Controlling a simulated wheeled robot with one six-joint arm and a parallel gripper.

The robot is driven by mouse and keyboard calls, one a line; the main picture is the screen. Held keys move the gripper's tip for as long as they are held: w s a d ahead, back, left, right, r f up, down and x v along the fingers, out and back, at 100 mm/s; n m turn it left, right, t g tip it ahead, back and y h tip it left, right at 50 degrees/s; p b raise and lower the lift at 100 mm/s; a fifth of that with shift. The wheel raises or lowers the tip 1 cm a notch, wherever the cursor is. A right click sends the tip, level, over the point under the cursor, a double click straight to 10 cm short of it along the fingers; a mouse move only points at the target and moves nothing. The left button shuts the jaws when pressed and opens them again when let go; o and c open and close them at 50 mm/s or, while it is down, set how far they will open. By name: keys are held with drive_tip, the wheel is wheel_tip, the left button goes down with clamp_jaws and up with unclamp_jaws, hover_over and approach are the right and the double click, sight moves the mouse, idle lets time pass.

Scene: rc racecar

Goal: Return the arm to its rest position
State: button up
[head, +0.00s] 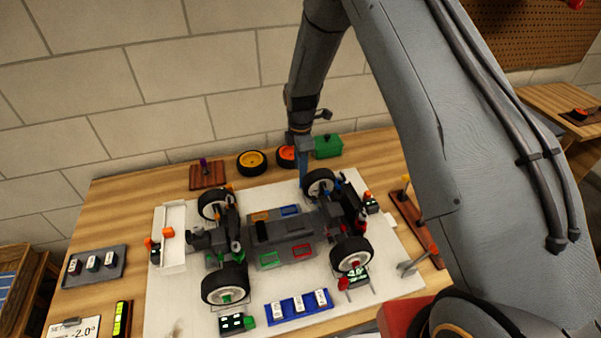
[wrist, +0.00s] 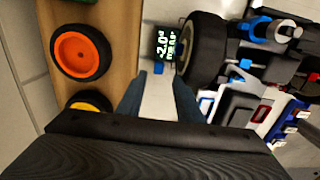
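My arm reaches from the upper right of the head view down to the back of the table. My gripper (head: 303,180) points down behind the back-right wheel of the RC racecar (head: 285,235). The wrist view shows the two blue-grey fingers of my gripper (wrist: 157,90) apart, with nothing held between them. A small display reading -2.0 (wrist: 165,45) shows beyond the fingertips, beside a black tyre (wrist: 205,50). In the head view the fingertips are partly hard to make out, and whether they touch the wheel cannot be told.
Wheels with an orange hub (wrist: 80,52) and a yellow hub (head: 251,163) lie at the table's back, near a green box (head: 328,146). A wooden stand (head: 415,230) is at right, a grey tray (head: 95,265) at left. The brick wall (head: 120,80) is close behind.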

drive_tip(key=shift+r, duration=0.85)
drive_tip(key=shift+s+a+r+m+p, duration=0.2)
drive_tip(key=shift+m+p, duration=0.15)
drive_tip(key=shift+m, duration=0.15)
drive_tip(key=s+d+r+m+b, duration=0.4)
drive_tip(key=s+d+r+m, duration=0.4)
drive_tip(key=s+r+m, duration=0.1)
drive_tip(key=s+d+r+m+b, duration=0.1)
drive_tip(key=s+d+m, duration=0.1)
drive_tip(key=s+m, duration=0.3)
drive_tip(key=s+d+r+m+t+b, duration=0.1)
drive_tip(key=s+m, duration=0.4)
drive_tip(key=s, duration=0.6)
drive_tip(key=d+r+b, duration=0.1)
drive_tip(key=d, duration=0.1)
drive_tip(key=shift+s+d, duration=0.2)
drive_tip(key=shift+d, duration=0.15)
drive_tip(key=shift+s+f, duration=0.1)
